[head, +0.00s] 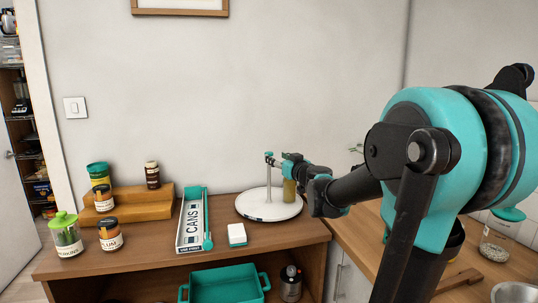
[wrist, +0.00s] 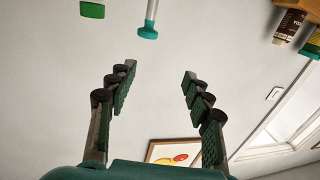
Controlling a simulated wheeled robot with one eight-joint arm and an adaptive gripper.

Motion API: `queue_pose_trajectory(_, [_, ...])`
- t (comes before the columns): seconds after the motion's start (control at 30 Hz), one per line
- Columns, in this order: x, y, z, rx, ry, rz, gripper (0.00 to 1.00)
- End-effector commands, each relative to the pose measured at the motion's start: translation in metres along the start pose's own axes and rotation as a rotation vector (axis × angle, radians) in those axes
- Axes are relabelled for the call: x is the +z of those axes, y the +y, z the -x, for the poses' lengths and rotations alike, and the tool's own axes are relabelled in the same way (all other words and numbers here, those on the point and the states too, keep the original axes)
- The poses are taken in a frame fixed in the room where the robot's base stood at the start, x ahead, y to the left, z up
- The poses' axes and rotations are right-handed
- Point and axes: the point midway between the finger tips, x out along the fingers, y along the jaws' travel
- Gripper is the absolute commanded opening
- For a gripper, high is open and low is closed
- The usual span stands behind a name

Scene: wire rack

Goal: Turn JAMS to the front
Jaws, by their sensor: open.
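A round white turntable (head: 262,211) stands on the wooden counter, with a thin upright post (head: 268,183) at its middle. The post's teal tip also shows in the wrist view (wrist: 148,30). A small dark mark is on the turntable's front rim; I cannot read JAMS anywhere. An olive-coloured jar (head: 289,191) stands at the right of the turntable, partly hidden by my gripper. My gripper (head: 284,161) is raised just right of the post's top. In the wrist view its fingers (wrist: 158,88) are apart with nothing between them.
The green-lidded jar (head: 66,236) and PLUM jar (head: 110,235) stand in front. A teal bin (head: 224,287) sits below the counter.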

Motion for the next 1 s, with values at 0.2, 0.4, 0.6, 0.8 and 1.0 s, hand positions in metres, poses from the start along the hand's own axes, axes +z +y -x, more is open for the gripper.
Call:
queue_pose_trajectory(0.2, [0.019, 0.007, 0.037, 0.106, 0.0, 0.0, 0.51])
queue_pose_trajectory(0.4, [0.02, 0.009, 0.03, 0.117, 0.0, 0.0, 0.51])
queue_pose_trajectory(0.6, [0.02, 0.012, 0.002, 0.117, 0.0, 0.0, 0.51])
queue_pose_trajectory(0.8, [0.02, 0.016, -0.03, 0.116, 0.0, 0.0, 0.51])
queue_pose_trajectory(1.0, [0.02, 0.02, -0.064, 0.115, 0.0, 0.0, 0.51])
